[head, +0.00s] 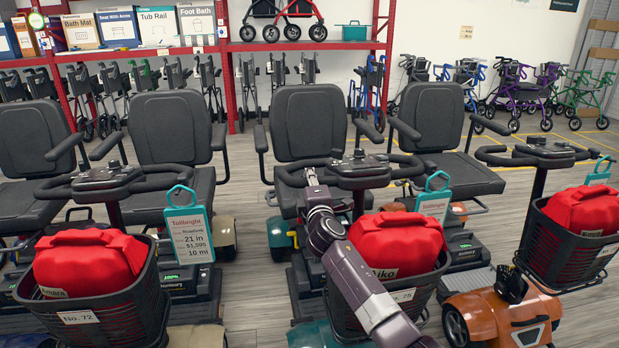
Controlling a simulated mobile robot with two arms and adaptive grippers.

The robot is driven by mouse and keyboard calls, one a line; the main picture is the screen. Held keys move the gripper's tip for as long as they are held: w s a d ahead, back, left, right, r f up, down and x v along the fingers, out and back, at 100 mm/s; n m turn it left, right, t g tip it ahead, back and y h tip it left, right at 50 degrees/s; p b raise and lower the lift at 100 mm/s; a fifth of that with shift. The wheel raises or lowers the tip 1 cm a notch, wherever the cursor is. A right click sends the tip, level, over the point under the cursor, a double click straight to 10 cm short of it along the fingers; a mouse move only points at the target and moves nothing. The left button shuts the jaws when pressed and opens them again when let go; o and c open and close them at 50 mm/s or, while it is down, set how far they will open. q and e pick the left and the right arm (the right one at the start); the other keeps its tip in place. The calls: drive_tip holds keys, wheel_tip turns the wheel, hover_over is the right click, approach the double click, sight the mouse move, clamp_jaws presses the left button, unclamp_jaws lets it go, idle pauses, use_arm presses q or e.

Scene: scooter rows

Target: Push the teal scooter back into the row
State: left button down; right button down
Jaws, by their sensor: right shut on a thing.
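The teal scooter (318,333) stands in the middle foreground, facing me. It has a black seat (308,122), a dark handlebar (357,168) and a black front basket holding a red bag (398,243) labelled "Aiko". Its front looks slightly nearer to me than a line between its neighbours. My right gripper (311,182) is at the left end of its handlebar, shut on the grip; the fingertips are small and partly hidden. My right arm crosses in front of the basket and hides part of it. My left gripper is not in view.
A scooter with basket No. 72 (78,318) stands at left, an orange scooter (490,316) at right, both close by. Price tags (190,236) hang on the scooters. Behind are walkers and red shelving (226,70). Grey floor (255,290) shows between left and teal scooters.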

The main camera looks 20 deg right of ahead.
drive_tip(key=shift+a+f, duration=0.15)
drive_tip(key=shift+f, duration=0.15)
drive_tip(key=c, duration=1.7)
unclamp_jaws()
drive_tip(key=shift+w, duration=0.1)
drive_tip(key=v, duration=1.2)
drive_tip(key=shift+r, duration=0.2)
